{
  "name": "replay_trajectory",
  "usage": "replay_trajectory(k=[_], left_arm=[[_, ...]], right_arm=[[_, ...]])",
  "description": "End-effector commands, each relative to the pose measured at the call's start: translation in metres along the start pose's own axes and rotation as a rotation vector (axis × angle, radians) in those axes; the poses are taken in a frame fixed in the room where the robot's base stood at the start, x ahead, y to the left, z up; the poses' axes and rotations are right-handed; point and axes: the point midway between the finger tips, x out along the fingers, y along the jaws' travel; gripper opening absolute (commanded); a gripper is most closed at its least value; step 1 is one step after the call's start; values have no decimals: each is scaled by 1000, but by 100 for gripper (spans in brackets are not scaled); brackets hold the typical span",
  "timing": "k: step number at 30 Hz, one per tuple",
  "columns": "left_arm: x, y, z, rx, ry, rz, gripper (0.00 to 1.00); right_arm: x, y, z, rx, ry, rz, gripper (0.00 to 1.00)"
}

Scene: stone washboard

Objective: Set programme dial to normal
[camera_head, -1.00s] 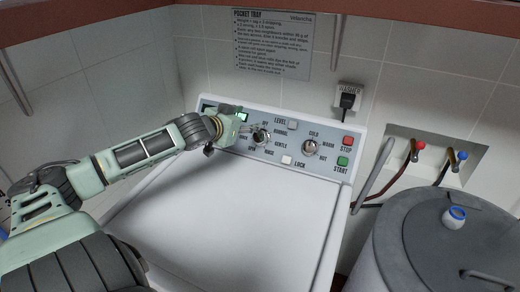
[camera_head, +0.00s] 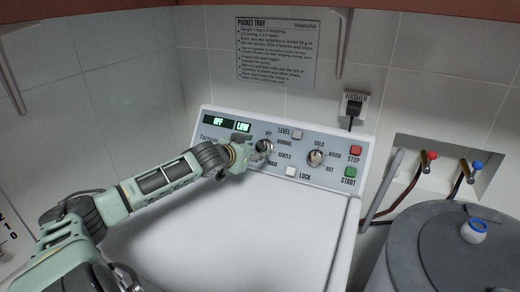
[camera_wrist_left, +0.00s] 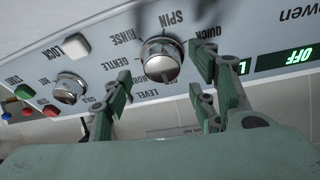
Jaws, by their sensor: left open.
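The silver programme dial (camera_head: 265,145) is on the washer's sloped control panel, with OFF, NORMAL, GENTLE and RINSE printed beside it. It is partly hidden by my left gripper (camera_head: 258,154). In the left wrist view the dial (camera_wrist_left: 162,59) appears between the two spread green fingers of the open left gripper (camera_wrist_left: 160,72). A gap shows on each side of the dial; I cannot tell how deep the fingers reach. The left panel display (camera_head: 219,121) reads OFF, and the one beside it (camera_head: 243,127) reads LOW. My right gripper is not in view.
The temperature dial (camera_head: 316,158) is to the right. LEVEL (camera_head: 297,134) and LOCK (camera_head: 291,171) buttons sit near the programme dial. Red STOP (camera_head: 355,150) and green START (camera_head: 350,172) buttons are at the panel's right end. The white washer lid (camera_head: 250,225) is clear.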

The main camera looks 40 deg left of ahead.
Motion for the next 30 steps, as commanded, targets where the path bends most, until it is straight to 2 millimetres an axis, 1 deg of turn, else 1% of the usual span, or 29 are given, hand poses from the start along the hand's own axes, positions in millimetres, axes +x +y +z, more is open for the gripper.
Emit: replay_trajectory(k=[1, 6, 9, 14, 22, 23, 30], left_arm=[[5, 0, -4, -3, 4, 0, 54], [23, 0, -2, -2, 1, 0, 54], [30, 0, -2, -1, 1, 0, 54], [36, 1, -1, 2, 2, 2, 54], [37, 2, -1, 3, 1, 2, 54], [37, 2, -1, 3, 1, 2, 52], [37, 2, -1, 3, 1, 2, 31]], right_arm=[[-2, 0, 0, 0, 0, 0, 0], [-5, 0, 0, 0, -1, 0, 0], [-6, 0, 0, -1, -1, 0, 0], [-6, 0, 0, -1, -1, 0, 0], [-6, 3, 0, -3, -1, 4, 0], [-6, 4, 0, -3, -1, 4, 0], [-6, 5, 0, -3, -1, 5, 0]])
